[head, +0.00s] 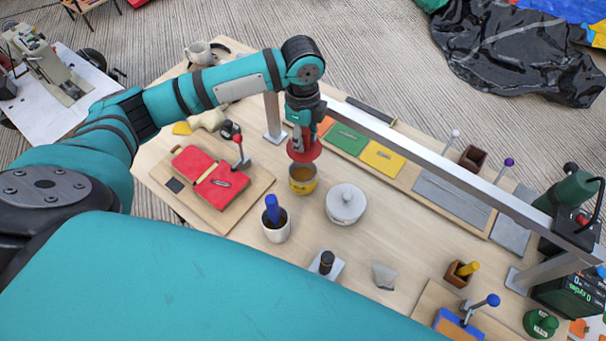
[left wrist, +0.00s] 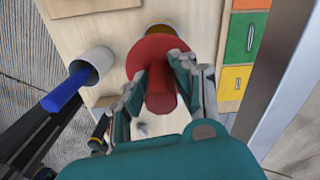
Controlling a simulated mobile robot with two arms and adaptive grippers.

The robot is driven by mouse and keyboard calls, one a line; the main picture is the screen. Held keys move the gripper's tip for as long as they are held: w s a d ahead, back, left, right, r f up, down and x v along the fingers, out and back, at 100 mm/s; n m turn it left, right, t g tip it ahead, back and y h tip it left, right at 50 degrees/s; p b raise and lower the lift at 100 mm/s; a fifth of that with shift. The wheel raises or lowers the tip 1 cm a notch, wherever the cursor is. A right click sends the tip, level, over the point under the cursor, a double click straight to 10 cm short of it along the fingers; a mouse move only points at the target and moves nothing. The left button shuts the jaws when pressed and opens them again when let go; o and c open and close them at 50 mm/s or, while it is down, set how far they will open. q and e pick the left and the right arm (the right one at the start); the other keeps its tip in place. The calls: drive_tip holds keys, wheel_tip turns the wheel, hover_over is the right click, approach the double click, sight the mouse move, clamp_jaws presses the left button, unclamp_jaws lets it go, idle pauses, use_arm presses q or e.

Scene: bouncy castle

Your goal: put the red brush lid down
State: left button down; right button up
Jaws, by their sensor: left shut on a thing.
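The red brush lid (head: 305,152) is a round disc with a red handle, and it also shows in the left wrist view (left wrist: 144,53). My left gripper (head: 301,138) points down and is shut on the lid's handle; its two fingers flank the handle in the left wrist view (left wrist: 162,82). In the head view the lid appears just above the yellow glue pot (head: 303,186), which holds brown stuff. In the left wrist view the lid covers most of that pot; whether they touch I cannot tell. My right gripper is not in view.
A metal rail (head: 425,150) crosses above the table. Bare wood shows around the grey pot.

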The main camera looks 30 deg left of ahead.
use_arm(q)
drive_tip(key=shift+w+a+f+m, duration=0.15)
drive_tip(key=shift+f+m, duration=0.25)
drive_tip(key=shift+f, duration=0.5)
wheel_tip(320, 180, down, 4)
drive_tip(key=shift+f+p, duration=0.1)
drive_tip(key=shift+p, duration=0.4)
drive_tip(key=shift+f, duration=0.6)
wheel_tip(320, 180, down, 2)
drive_tip(key=shift+f+p, duration=0.15)
drive_tip(key=shift+p, duration=0.15)
drive_tip(key=shift+f, duration=0.45)
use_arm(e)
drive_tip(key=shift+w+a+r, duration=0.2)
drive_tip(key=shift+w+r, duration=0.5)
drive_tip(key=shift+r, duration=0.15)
use_arm(q)
drive_tip(key=shift+f, duration=0.15)
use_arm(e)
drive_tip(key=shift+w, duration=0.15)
use_arm(q)
drive_tip(key=c, duration=1.1)
unclamp_jaws()
drive_tip(key=shift+o, duration=0.2)
